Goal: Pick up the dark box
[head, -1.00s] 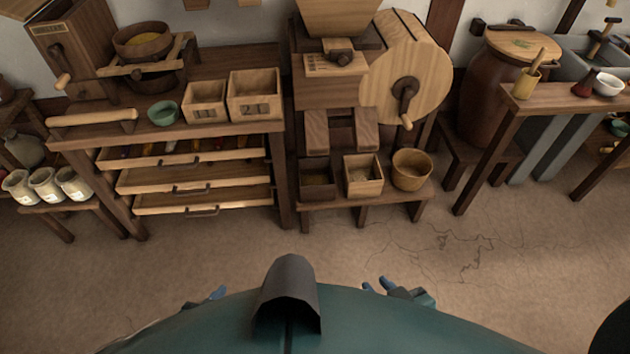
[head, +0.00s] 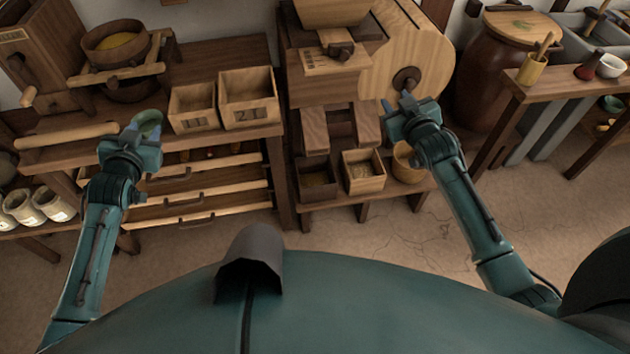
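The dark box (head: 318,193) stands upright on the low bench under the mill, left of a lighter wooden box (head: 364,184). Its open top shows some brownish contents, too dim to make out. My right gripper (head: 396,101) is up by the mill's crank, to the right of and higher in the picture than the dark box. Its fingers are apart with nothing seen between them. Neither gripper touches the dark box.
A round wooden tub (head: 406,163) stands right of the lighter box, partly behind my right arm. The mill's chutes (head: 341,128) overhang behind the boxes. Slatted drawers (head: 210,205) stick out at left. The floor (head: 350,232) before the bench is clear.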

